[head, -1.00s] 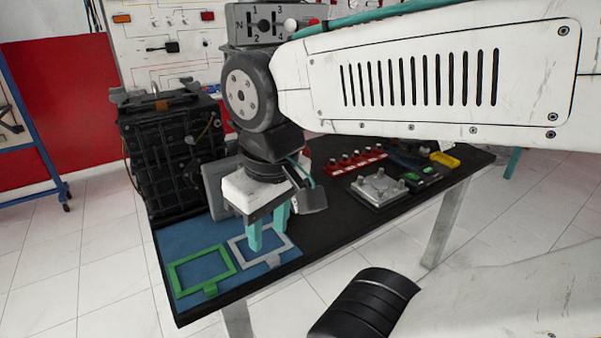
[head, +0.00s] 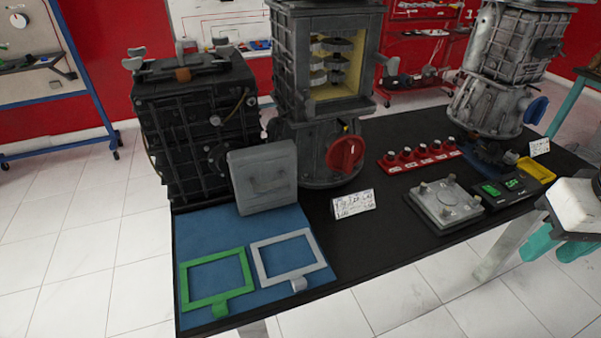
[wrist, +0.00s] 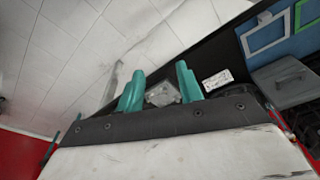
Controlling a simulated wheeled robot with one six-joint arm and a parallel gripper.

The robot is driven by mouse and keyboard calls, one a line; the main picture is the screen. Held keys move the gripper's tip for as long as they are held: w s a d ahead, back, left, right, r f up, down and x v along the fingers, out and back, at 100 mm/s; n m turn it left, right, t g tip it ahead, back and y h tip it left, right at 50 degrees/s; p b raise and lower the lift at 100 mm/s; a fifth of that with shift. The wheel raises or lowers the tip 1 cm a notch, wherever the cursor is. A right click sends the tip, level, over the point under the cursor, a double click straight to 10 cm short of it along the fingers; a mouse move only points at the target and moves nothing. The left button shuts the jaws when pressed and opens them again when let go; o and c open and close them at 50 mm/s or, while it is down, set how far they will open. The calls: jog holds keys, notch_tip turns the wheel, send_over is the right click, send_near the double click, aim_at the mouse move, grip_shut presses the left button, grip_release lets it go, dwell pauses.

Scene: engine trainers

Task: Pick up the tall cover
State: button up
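A grey square cover (head: 263,177) stands tilted against the black engine block at the back of the blue mat. It also shows in the wrist view (wrist: 283,86) at the right. A lower grey plate with knobs (head: 445,204) lies flat on the black table; it shows between my fingers in the wrist view (wrist: 162,94). I cannot tell for certain which is the tall cover. My gripper (head: 557,247) is at the right edge, beyond the table's front edge and apart from both. Its teal fingers (wrist: 160,68) are spread with nothing held between them.
A green frame (head: 217,280) and a grey frame (head: 289,259) lie on the blue mat (head: 210,222). The black engine (head: 195,130) and a grey gearbox (head: 325,145) stand behind. A label card (head: 352,203), red knob rack (head: 420,156) and green-display device (head: 505,190) occupy the table.

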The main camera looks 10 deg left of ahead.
aim_at(277, 189)
jog(key=w+a+f+n+t+y, duration=0.2)
jog(key=w+a+f+n+t, duration=0.15)
jog(key=w+a+n, duration=0.6)
jog(key=w+a+f+n+t+y, duration=0.1)
jog(key=w+a+f+n+t, duration=0.35)
jog(key=w, duration=0.95)
jog(key=w+a+f+n+y, duration=0.2)
jog(key=a+f+n+y, duration=0.3)
jog(key=a, duration=0.8)
jog(key=s+a+f+n+t+y, duration=0.1)
jog(key=s+a+f+n+y, duration=0.25)
jog(key=a, duration=0.25)
jog(key=s+a+f+n+t+y, duration=0.1)
jog(key=s+a+f+n+y, duration=0.15)
jog(key=a+n, duration=0.3)
jog(key=shift+m, duration=0.5)
jog(key=x, duration=0.7)
jog(key=shift+w+f, duration=0.2)
jog(key=shift+f, duration=0.05)
grip_shut()
